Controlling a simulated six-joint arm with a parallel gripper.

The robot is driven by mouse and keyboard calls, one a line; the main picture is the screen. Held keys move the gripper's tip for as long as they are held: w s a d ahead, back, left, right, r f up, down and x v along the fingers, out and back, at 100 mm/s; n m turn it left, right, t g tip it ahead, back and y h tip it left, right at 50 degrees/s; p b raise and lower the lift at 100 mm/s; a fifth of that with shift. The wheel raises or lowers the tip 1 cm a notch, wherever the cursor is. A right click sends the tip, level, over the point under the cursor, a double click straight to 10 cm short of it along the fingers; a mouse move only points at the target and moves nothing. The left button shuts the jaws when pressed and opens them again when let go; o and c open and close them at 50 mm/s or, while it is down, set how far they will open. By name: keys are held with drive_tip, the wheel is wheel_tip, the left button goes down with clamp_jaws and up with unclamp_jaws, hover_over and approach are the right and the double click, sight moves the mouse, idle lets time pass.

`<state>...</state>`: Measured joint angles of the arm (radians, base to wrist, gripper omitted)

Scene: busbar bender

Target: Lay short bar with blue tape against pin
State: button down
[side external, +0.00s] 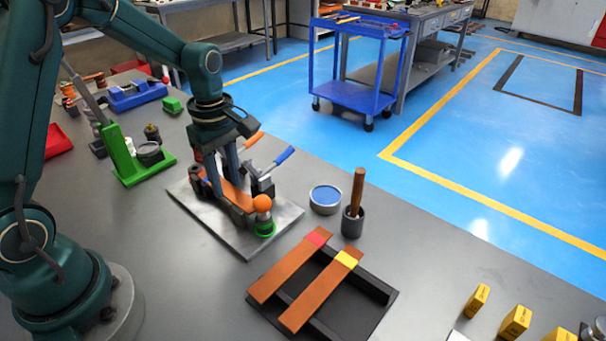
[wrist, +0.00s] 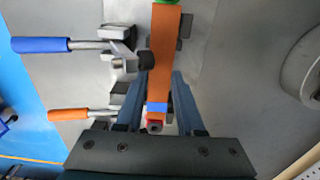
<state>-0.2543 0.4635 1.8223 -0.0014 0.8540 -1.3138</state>
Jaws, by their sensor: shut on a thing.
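The short copper bar with blue tape (wrist: 165,45) lies lengthwise between my gripper's fingers in the wrist view, its blue tape (wrist: 157,107) near the lower end. In the side view the copper bar (side external: 233,194) is at the bender on its grey plate (side external: 270,230). My gripper (side external: 228,172) points down over the bender; it also shows in the wrist view (wrist: 160,77), shut on the bar. A dark round part with red (wrist: 155,126) is at the taped end, perhaps the pin; I cannot tell whether they touch.
Clamp levers with a blue handle (side external: 284,156) and an orange handle (side external: 254,140) stand close beside my gripper. A black rack (side external: 352,310) holds bars with red tape (side external: 290,266) and yellow tape (side external: 318,292).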

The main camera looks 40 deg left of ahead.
drive_tip(key=shift+d, duration=0.3)
idle(0.5)
drive_tip(key=shift+c, duration=2.2)
unclamp_jaws()
wheel_tip(320, 180, up, 5)
drive_tip(key=shift+f, duration=0.15)
drive_tip(key=s+d+r+m+t, duration=0.4)
drive_tip(key=s+d+r+m, duration=0.15)
drive_tip(key=r, duration=0.35)
drive_tip(key=s+d+f+m+t, duration=0.1)
drive_tip(key=s+f+m, duration=0.1)
drive_tip(key=s+m, duration=0.5)
drive_tip(key=m, duration=0.5)
drive_tip(key=shift+f+t, duration=0.2)
drive_tip(key=shift+t, duration=0.1)
